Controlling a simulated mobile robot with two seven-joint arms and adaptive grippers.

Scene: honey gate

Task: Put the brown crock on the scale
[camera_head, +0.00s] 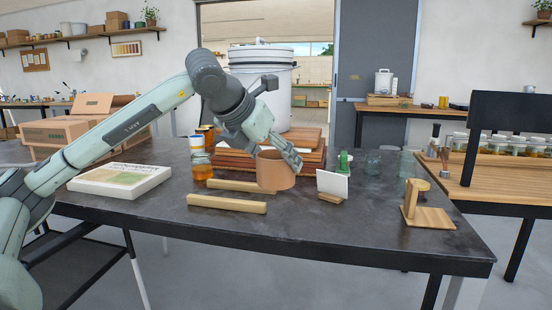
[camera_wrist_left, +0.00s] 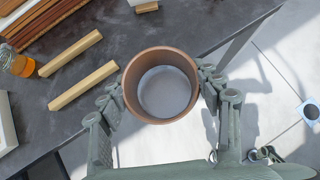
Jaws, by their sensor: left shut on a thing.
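The brown crock (camera_head: 272,172) is a round, open-topped pot above the middle of the dark table. My left gripper (camera_head: 288,155) is shut on it, with fingers on opposite sides of its wall. In the left wrist view the crock (camera_wrist_left: 160,56) shows from above, upright and looking empty, with a pale inside bottom. There it overlaps the table's front edge, so it seems held above the tabletop. I cannot pick out the scale with certainty in either view. My right gripper is not in view.
Two wooden bars (camera_head: 227,204) lie left of the crock on the dark table (camera_head: 340,235). A honey jar (camera_head: 201,165), stacked wooden frames and a white tank (camera_head: 262,85) stand behind. A white card (camera_head: 332,184) and a wooden stand (camera_head: 427,212) are right. The front middle is clear.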

